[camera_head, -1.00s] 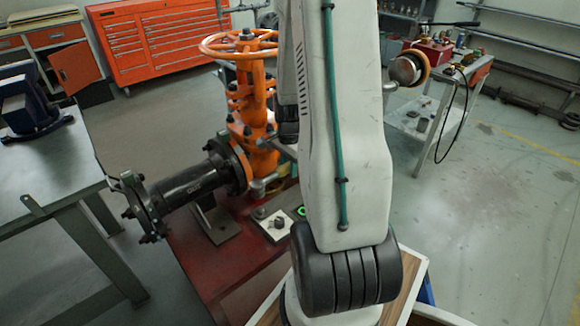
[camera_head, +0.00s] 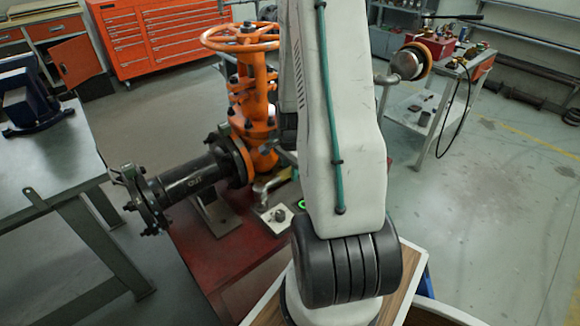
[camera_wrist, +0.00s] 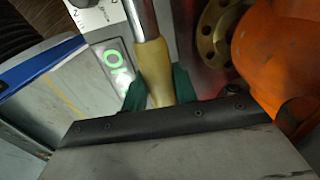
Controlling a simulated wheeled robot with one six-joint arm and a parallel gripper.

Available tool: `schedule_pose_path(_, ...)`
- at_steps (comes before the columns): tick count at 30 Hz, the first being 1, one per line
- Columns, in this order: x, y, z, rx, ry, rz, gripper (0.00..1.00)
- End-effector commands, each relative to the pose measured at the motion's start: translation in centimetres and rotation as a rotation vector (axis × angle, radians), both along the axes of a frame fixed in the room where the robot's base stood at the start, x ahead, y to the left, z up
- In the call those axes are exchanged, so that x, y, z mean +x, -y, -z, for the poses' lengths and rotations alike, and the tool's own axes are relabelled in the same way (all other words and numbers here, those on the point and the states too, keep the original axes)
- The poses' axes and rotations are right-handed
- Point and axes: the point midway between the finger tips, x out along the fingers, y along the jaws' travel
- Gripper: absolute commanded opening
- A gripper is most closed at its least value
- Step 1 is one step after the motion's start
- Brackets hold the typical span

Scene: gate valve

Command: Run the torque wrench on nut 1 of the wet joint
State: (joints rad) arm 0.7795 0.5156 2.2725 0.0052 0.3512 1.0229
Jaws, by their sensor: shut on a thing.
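In the wrist view, the green-padded fingers of my gripper (camera_wrist: 158,88) are shut on the yellow grip of a tool with a bright metal shaft (camera_wrist: 141,18), which I take as the torque wrench. Its shaft runs up out of the picture, so its head is hidden there. In the head view my arm hides the gripper. An orange gate valve (camera_head: 250,95) stands with a black pipe spool (camera_head: 190,182) bolted on at a flange (camera_head: 232,160). A bare metal rod (camera_head: 270,184) shows beside the valve's base. I cannot tell which nut is nut 1.
A small panel (camera_head: 277,214) sits on the red stand (camera_head: 215,260); its lit green OK display (camera_wrist: 118,66) is close beside my gripper. The orange body (camera_wrist: 280,50) is close on the right. A grey bench (camera_head: 50,170) stands left, a cart (camera_head: 412,118) behind right.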

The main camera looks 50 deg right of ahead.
Motion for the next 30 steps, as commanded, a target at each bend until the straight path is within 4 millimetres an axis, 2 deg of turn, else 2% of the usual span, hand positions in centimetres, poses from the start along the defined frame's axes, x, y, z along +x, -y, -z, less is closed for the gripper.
schedule_pose_path(12,0.1,0.0,2.4,-0.001,0.001,0.000,0.00)
schedule_pose_path(27,0.1,0.0,2.9,-0.001,0.002,0.000,0.00)
schedule_pose_path(28,0.1,0.0,2.9,-0.001,0.002,0.000,0.34)
schedule_pose_path(30,0.1,0.0,2.9,-0.001,0.002,0.000,0.54)
